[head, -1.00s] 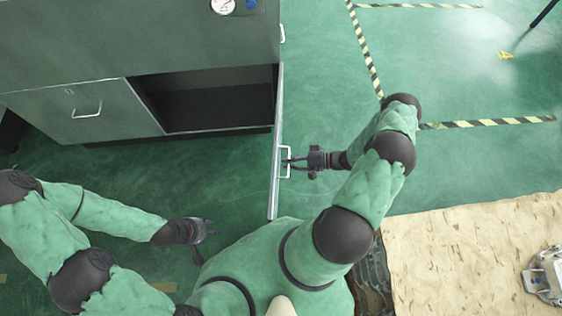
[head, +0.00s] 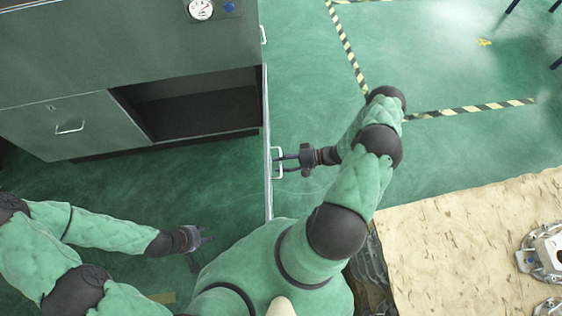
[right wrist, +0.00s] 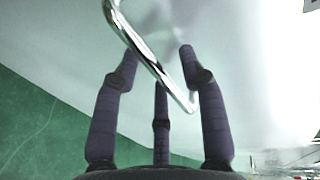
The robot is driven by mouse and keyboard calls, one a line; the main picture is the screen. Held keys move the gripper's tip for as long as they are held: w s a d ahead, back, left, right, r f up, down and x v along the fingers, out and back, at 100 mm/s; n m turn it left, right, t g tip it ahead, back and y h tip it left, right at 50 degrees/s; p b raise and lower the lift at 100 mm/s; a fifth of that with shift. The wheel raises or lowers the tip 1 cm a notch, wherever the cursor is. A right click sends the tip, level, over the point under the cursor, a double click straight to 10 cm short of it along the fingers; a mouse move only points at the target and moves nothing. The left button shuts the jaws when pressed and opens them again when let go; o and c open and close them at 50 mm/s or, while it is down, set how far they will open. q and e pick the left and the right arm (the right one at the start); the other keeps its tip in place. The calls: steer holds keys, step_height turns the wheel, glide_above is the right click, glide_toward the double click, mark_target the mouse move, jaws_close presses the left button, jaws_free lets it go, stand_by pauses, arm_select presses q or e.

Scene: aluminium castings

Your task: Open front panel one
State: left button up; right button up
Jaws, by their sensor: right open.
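The front panel (head: 267,110) of the grey cabinet (head: 150,45) stands swung out on the right side of a dark open compartment (head: 195,108). It shows nearly edge-on in the head view. Its metal handle (head: 280,161) faces right. My right gripper (head: 286,164) is open with its fingers at this handle. In the right wrist view the shiny handle (right wrist: 150,60) crosses between the spread fingers (right wrist: 160,85); I cannot tell whether they touch it. My left gripper (head: 205,240) hangs empty over the floor at lower left, its fingers apart.
A second, closed panel (head: 80,127) with a handle is left of the compartment. A gauge (head: 201,9) is on the cabinet top. A wooden surface (head: 450,235) with metal castings (head: 545,250) lies at lower right. Striped tape (head: 470,108) marks the open green floor.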

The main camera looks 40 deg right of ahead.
steer(key=v, duration=1.2)
stand_by(0.3)
